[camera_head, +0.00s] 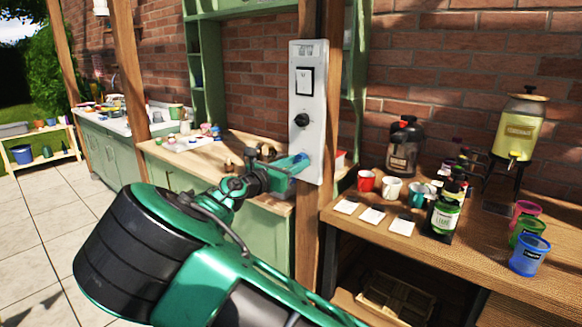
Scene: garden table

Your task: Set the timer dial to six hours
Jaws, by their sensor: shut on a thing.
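A tall white control panel (314,134) is fixed to a wooden post. It carries a pale switch plate (304,81) near the top and a round black knob (302,119) at mid-height. My gripper (298,161) is at the panel's lower part, below that knob, with its teal fingers against the panel face. It is shut on a control there, apparently the timer dial, which the fingers hide. The dial's marks and pointer cannot be read from here.
A wooden table (470,262) on the right holds mugs (391,189), white cards, bottles, a black urn (403,150), a yellow drink dispenser (521,127) and coloured cups (529,254). A green counter (160,172) with small items runs behind my arm. Paved floor is clear at left.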

